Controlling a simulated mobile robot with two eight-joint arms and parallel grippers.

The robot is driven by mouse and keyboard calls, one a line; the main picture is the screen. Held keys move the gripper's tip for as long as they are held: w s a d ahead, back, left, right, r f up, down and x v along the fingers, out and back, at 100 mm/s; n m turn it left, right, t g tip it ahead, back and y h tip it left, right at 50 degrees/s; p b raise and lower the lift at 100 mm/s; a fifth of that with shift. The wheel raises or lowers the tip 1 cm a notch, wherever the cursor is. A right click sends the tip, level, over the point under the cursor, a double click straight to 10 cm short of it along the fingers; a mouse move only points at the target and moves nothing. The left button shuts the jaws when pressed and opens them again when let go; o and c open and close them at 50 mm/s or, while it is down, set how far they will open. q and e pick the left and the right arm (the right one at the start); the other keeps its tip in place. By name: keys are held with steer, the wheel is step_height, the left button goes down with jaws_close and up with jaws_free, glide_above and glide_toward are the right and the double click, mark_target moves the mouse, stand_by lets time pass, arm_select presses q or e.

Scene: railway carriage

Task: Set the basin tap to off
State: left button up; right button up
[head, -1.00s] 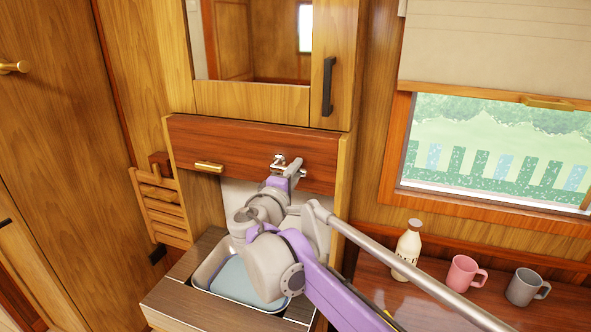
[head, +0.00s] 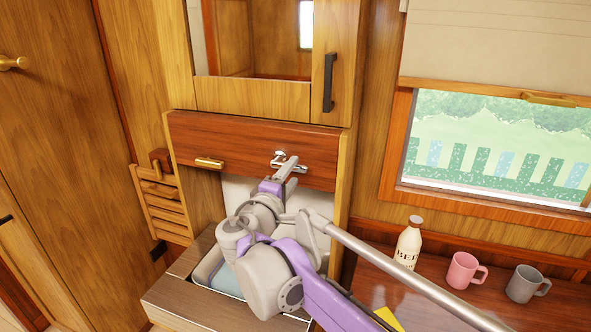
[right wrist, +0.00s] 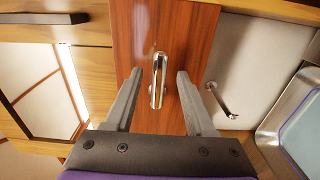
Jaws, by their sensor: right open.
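The basin tap's chrome lever (right wrist: 157,82) is on the red-brown wooden panel (right wrist: 140,30) above the basin. In the right wrist view it lies between the fingers of my right gripper (right wrist: 159,72), which is open. I cannot tell whether either finger touches it. A thin chrome spout (right wrist: 222,101) comes from the pale back wall beside the panel. In the head view, the tap (head: 280,156) shows just beyond my right gripper (head: 289,166), which partly hides it. The basin (head: 205,268) is below, mostly hidden by my right arm. My left gripper is out of view.
A mirror cabinet with a dark handle (head: 328,83) is above the panel. A wooden rack (head: 162,208) hangs at the left. A cream bottle (head: 408,243), a pink mug (head: 462,270) and a grey mug (head: 523,283) stand on the table at the right, near my arm.

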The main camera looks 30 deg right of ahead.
steer(key=v, duration=0.7)
steer(key=shift+s, duration=0.15)
steer(key=s+d+f+m+g+y+p, duration=0.1)
steer(key=s+f+m+g+y, duration=0.15)
steer(key=s+f, duration=0.4)
steer(key=s+d+f+m+g+y+p, duration=0.1)
steer(key=s+d+f+g+y, duration=0.2)
steer(key=f, duration=0.6)
steer(key=s+a+f+m+y+p, duration=0.2)
steer(key=s+a+f+m+y, duration=0.2)
steer(key=s+a+f+y, duration=0.4)
steer(key=s+a+f, duration=0.3)
steer(key=f, duration=0.3)
steer(key=shift+s+a+g, duration=0.25)
steer(key=shift+s+g, duration=0.1)
steer(key=shift+s, duration=0.05)
steer(key=shift+m, duration=0.25)
